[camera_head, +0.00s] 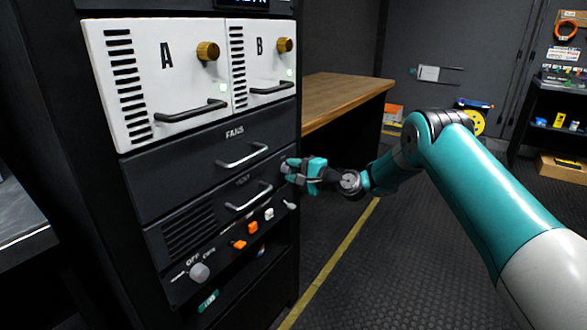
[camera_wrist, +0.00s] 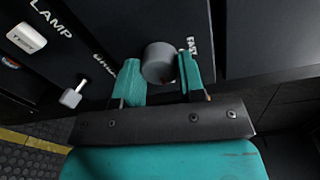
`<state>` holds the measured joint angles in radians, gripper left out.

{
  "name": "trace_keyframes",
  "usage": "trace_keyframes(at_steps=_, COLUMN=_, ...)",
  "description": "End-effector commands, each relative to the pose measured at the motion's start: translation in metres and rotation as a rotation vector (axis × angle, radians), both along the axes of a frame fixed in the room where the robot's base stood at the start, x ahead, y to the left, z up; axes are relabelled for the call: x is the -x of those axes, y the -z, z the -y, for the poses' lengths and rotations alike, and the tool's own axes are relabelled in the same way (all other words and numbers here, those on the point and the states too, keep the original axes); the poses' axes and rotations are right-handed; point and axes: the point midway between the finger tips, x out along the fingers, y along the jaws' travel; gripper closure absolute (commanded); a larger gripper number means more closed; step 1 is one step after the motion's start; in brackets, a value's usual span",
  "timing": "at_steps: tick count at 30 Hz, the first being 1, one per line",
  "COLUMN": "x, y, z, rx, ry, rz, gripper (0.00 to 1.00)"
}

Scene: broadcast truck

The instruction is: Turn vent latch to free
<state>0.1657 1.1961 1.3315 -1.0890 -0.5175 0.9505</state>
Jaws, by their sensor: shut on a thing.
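The vent latch shows in the wrist view as a round grey knob (camera_wrist: 159,62) on the dark panel. My gripper (camera_wrist: 161,75) is shut on it, with one teal finger on each side. Small white lettering beside the knob is partly hidden by the fingers and too small to read surely. In the head view my gripper (camera_head: 292,169) is at the right end of the dark VENT panel (camera_head: 180,232), where the knob (camera_head: 285,166) is mostly hidden behind the fingers.
Below the gripper are a small lever switch (camera_head: 290,205), a white button (camera_head: 269,214), orange switches (camera_head: 239,244) and a round OFF knob (camera_head: 200,272). Bar handles (camera_head: 248,197) stick out from the panels. A wooden bench (camera_head: 345,98) stands behind. The floor at right is clear.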

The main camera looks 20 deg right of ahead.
Motion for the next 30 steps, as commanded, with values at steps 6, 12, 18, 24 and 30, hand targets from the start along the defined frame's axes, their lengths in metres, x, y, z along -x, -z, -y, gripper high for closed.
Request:
trace_keyframes(at_steps=6, x=-0.0007, y=-0.0001, z=0.0017, rx=-0.015, ry=0.004, rz=-0.013, gripper=0.87)
trace_keyframes(at_steps=12, x=-0.0007, y=0.0001, z=0.0017, rx=-0.016, ry=0.004, rz=-0.013, gripper=0.87)
trace_keyframes(at_steps=18, x=-0.0005, y=0.0002, z=0.0015, rx=-0.016, ry=0.004, rz=-0.013, gripper=0.47)
trace_keyframes(at_steps=24, x=-0.0003, y=0.0, z=0.0008, rx=-0.016, ry=0.002, rz=-0.014, gripper=0.38)
trace_keyframes(at_steps=30, x=0.0034, y=0.0, z=0.0039, rx=-0.016, ry=0.002, rz=-0.015, gripper=0.38)
